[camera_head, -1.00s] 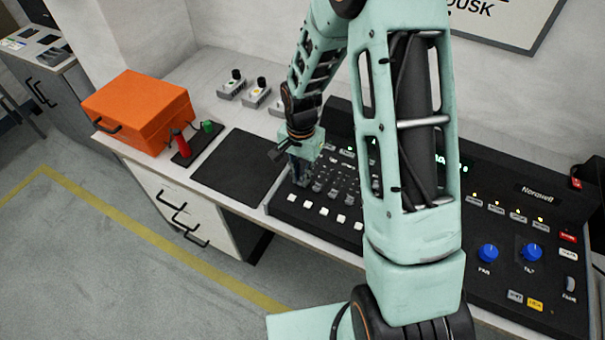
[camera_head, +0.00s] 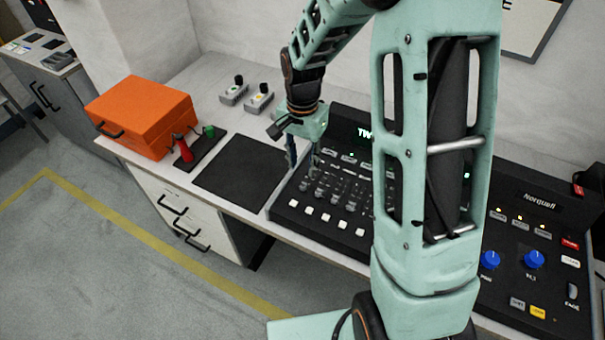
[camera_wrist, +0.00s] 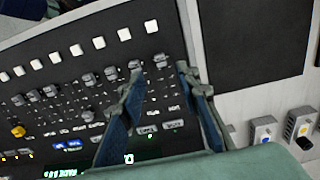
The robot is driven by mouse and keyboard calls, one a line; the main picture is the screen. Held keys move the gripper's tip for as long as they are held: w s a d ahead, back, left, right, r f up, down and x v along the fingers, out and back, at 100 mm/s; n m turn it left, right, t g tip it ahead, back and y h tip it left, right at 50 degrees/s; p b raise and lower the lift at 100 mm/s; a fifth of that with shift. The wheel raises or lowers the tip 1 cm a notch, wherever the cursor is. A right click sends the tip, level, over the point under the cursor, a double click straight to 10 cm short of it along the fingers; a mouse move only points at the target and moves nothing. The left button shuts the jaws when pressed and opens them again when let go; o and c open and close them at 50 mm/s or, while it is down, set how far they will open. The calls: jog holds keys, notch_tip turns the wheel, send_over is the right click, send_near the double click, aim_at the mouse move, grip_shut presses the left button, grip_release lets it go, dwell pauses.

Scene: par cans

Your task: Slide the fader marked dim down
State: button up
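The fader console (camera_head: 290,208) is black, with a row of grey fader caps (camera_head: 320,195) above a row of white buttons (camera_head: 325,217). The caps show upside down in the wrist view (camera_wrist: 110,73), at differing heights; one low on the left is yellow (camera_wrist: 18,131). The small labels are too blurred to read, so I cannot tell which fader is marked dim. My gripper (camera_head: 303,167) is over the console's left end. In the wrist view my gripper (camera_wrist: 160,70) is open, its two blue fingers spread, with an end fader cap (camera_wrist: 160,60) showing between their tips. Contact cannot be told.
A black mat (camera_head: 238,172) lies left of the console. An orange case (camera_head: 140,115) and a stand with red and green handles (camera_head: 195,148) are farther left. Small switch boxes (camera_head: 258,98) stand behind. A panel with blue knobs (camera_head: 534,260) is at right.

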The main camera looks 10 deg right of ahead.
jog(key=shift+r, duration=1.8)
